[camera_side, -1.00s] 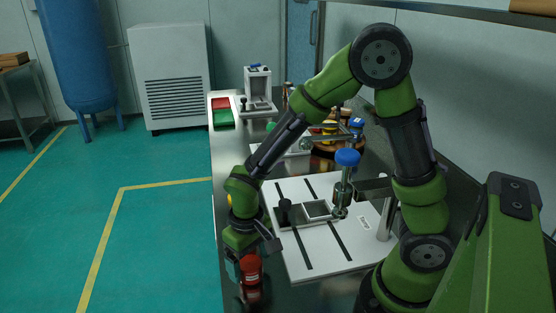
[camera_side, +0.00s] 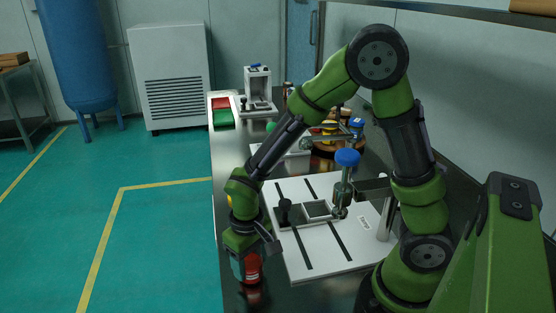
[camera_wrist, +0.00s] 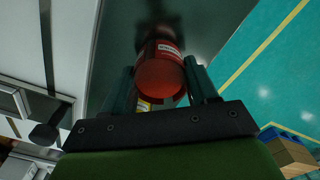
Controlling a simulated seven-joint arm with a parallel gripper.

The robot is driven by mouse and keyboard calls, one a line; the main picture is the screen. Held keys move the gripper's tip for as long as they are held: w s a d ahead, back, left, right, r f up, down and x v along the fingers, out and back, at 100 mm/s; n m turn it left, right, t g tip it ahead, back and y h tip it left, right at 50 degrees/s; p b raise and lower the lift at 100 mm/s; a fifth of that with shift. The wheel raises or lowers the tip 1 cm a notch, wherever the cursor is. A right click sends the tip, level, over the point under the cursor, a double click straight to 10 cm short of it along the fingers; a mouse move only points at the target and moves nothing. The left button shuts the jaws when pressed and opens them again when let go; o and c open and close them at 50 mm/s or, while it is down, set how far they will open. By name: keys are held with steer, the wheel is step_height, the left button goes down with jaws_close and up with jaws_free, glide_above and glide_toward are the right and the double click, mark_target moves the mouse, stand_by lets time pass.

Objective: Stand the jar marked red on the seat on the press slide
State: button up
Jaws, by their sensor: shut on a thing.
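The red jar (camera_side: 252,268) has a white label and is upright at the near left edge of the steel table. My gripper (camera_side: 245,270) points down and is shut on it. In the wrist view the jar (camera_wrist: 161,72) sits between the two fingers of my gripper (camera_wrist: 163,88). I cannot tell whether its base touches the table. The press slide's square seat (camera_side: 317,209) is on the white base plate (camera_side: 300,258), to the right of my gripper. A black knob (camera_side: 284,211) stands at its left. The blue-topped press (camera_side: 347,157) is over its right side.
A metal post (camera_side: 385,219) stands at the plate's right. Red (camera_side: 221,103) and green (camera_side: 223,118) pads and another white fixture (camera_side: 258,88) are at the far end.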

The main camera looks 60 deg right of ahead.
step_height(320, 180, up, 9)
steer(key=w+d+r+m, duration=0.1)
steer(key=d+r+m, duration=0.2)
steer(key=d, duration=0.5)
steer(key=w+d+r+m, duration=0.1)
steer(key=d+r+m, duration=0.1)
steer(key=d, duration=0.5)
steer(key=s+d+r+m, duration=0.2)
steer(key=s+d+r, duration=0.1)
steer(key=d, duration=0.3)
steer(key=s+d+r+m, duration=0.2)
steer(key=s+d+r, duration=0.1)
steer(key=d, duration=0.3)
glide_above(318, 211)
step_height(318, 211, down, 18)
steer(key=shift+w+r, duration=0.1)
steer(key=shift+r, duration=0.15)
steer(key=shift+f, duration=0.15)
steer(key=o, duration=1)
steer(key=shift+o, duration=0.3)
